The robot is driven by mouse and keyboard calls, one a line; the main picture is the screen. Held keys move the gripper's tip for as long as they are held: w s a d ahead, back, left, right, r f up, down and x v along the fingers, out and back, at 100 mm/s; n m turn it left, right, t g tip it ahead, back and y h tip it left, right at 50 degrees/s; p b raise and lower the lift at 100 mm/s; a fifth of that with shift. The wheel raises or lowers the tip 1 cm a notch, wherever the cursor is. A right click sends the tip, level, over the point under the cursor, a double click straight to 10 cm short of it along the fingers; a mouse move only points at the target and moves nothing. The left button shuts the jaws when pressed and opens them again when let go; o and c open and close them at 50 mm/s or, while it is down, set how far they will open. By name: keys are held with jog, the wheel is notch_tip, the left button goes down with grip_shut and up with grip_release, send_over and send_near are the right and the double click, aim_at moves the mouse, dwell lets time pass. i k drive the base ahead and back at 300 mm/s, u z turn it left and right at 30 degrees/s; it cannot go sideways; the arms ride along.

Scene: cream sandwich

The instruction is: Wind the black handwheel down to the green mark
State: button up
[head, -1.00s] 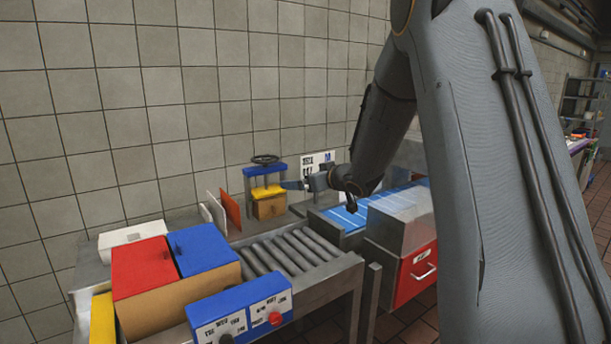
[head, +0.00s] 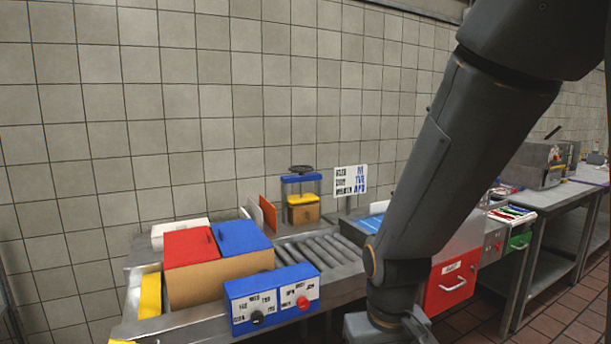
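The black handwheel (head: 301,169) sits on top of a small press with a blue top bar (head: 301,178), at the back of the bench against the tiled wall. Under the bar, a yellow plate (head: 301,198) rests on or just above a brown block (head: 303,213); I cannot tell which. No green mark can be made out on the press at this size. My gripper (head: 385,328) is low at the bottom edge, right of and nearer than the press, well apart from the handwheel. Its fingers are not clear.
A roller conveyor (head: 318,250) lies in front of the press. A box with red (head: 190,247) and blue (head: 241,238) lids and a blue control box (head: 272,298) stand nearer. A sign (head: 350,180) stands right of the press. A red drawer (head: 450,283) is at right.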

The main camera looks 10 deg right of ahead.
aim_at(300, 169)
jog(key=z, duration=0.45)
jog(key=i, duration=1.05)
jog(key=u, duration=0.25)
